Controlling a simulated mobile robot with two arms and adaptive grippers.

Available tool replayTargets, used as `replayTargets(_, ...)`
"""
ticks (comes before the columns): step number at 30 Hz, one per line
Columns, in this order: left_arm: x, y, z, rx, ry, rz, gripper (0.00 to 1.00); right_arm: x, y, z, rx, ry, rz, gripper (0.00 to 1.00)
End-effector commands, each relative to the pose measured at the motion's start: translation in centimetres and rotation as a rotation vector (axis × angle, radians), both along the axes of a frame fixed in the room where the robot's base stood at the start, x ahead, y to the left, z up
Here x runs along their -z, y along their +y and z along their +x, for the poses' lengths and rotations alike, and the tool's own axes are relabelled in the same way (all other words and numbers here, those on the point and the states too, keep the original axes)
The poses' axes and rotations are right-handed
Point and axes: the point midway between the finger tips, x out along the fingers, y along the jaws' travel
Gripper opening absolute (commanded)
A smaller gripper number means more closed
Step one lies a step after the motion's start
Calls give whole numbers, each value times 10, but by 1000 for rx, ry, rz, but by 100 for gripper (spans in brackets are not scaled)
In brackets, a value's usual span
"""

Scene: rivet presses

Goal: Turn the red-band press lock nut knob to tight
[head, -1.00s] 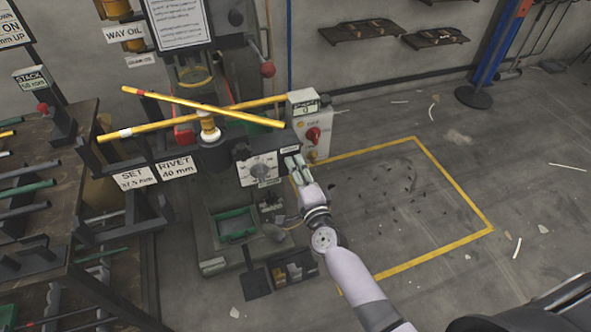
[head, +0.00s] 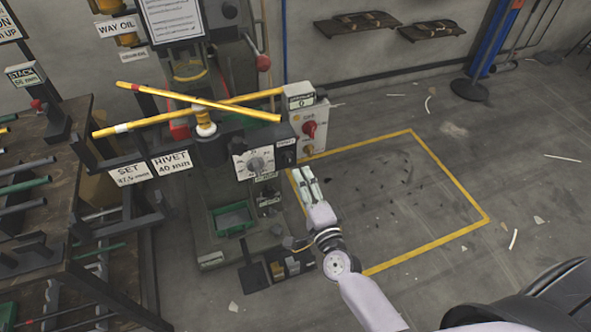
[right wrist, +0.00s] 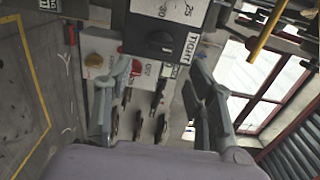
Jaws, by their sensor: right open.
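The press (head: 215,150) stands at the left centre of the head view. A yellow bar with a red band (head: 134,87) crosses another yellow bar above it. A white dial (head: 254,161) is on its front, with a small dark box (head: 287,155) to the right. In the right wrist view, a dark knob (right wrist: 160,41) shows near the top, beside a TIGHT label (right wrist: 191,47). My right gripper (head: 305,174) is open and empty, below and right of the dark box. In its wrist view the fingers (right wrist: 155,80) are spread, apart from the knob. My left gripper is not in view.
A white control box with a red knob (head: 309,129) stands right of the dial. A rack of rods (head: 75,240) is at the left. A green tray (head: 233,218) sits low on the press. The yellow-outlined floor area (head: 400,190) to the right is mostly clear.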

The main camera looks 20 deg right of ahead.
Motion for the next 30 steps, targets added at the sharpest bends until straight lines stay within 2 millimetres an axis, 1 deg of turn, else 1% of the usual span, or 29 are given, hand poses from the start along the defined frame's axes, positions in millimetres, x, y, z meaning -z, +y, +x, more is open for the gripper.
replayTargets(1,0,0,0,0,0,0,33,1,0,-11,-2,3,-2,50)
replayTargets(3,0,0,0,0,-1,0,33,1,-1,-23,-1,2,-1,50)
replayTargets(6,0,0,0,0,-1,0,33,1,-1,-35,-1,2,-2,50)
replayTargets(9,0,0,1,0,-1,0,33,0,-1,-41,0,0,-1,50)
replayTargets(12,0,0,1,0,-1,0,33,0,-1,-44,0,0,0,50)
replayTargets(26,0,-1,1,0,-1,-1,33,0,-2,-43,0,0,0,50)
replayTargets(28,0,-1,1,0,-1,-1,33,4,-1,-44,-2,8,-10,50)
replayTargets(29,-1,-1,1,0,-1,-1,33,8,-1,-44,-6,16,-24,50)
replayTargets(30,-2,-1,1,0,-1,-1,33,17,1,-45,-14,34,-52,50)
